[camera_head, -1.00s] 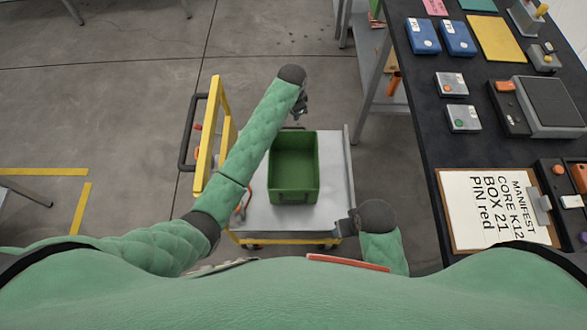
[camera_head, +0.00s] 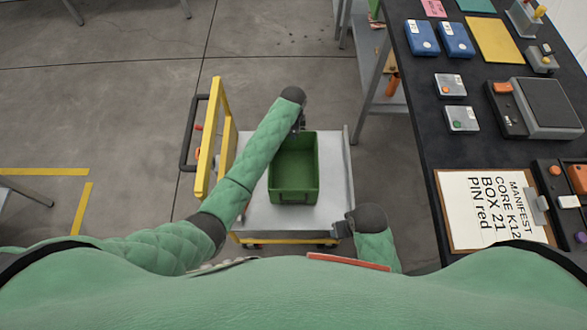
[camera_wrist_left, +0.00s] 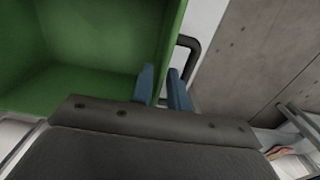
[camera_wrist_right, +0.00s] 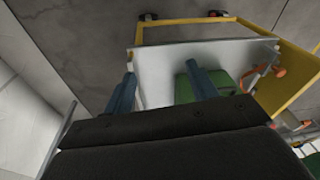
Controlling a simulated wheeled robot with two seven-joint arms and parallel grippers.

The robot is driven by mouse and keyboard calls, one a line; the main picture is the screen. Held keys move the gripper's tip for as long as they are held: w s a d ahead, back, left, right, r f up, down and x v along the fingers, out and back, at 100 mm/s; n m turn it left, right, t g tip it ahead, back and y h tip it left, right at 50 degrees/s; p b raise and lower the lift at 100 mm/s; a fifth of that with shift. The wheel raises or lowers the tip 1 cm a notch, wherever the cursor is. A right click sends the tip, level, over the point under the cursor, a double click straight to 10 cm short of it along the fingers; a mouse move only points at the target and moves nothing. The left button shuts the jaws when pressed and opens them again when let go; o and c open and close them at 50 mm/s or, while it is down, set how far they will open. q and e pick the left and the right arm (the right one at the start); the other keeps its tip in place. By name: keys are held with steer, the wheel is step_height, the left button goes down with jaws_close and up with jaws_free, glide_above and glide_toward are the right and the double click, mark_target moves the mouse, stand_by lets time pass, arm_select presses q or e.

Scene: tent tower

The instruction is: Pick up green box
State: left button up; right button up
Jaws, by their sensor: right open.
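The green box (camera_head: 293,172) is open-topped and looks empty. It stands upright on the grey top of a cart. My left gripper (camera_head: 298,127) is at the box's far rim. In the left wrist view its blue fingers (camera_wrist_left: 161,80) sit on either side of the green wall (camera_wrist_left: 165,50), beside a dark handle (camera_wrist_left: 190,50). A gap shows between them, but whether they pinch the wall or handle is unclear. My right gripper (camera_head: 338,230) is open and empty near the cart's near right corner; the box (camera_wrist_right: 205,85) shows beyond its fingers (camera_wrist_right: 163,90).
The cart top (camera_head: 336,190) has a yellow frame (camera_head: 214,140) on its left. A dark table (camera_head: 430,130) on the right holds blue boxes, small devices and a manifest clipboard (camera_head: 490,212). Bare floor lies beyond the cart.

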arm_select(q)
step_height(320, 180, down, 3)
steer(key=shift+f, duration=0.2)
arm_select(e)
step_height(320, 180, down, 3)
steer(key=shift+w+f, duration=0.1)
steer(key=shift+w, duration=0.05)
arm_select(q)
steer(key=shift+c, duration=0.3)
jaws_close()
steer(key=shift+r, duration=0.1)
stand_by(0.8)
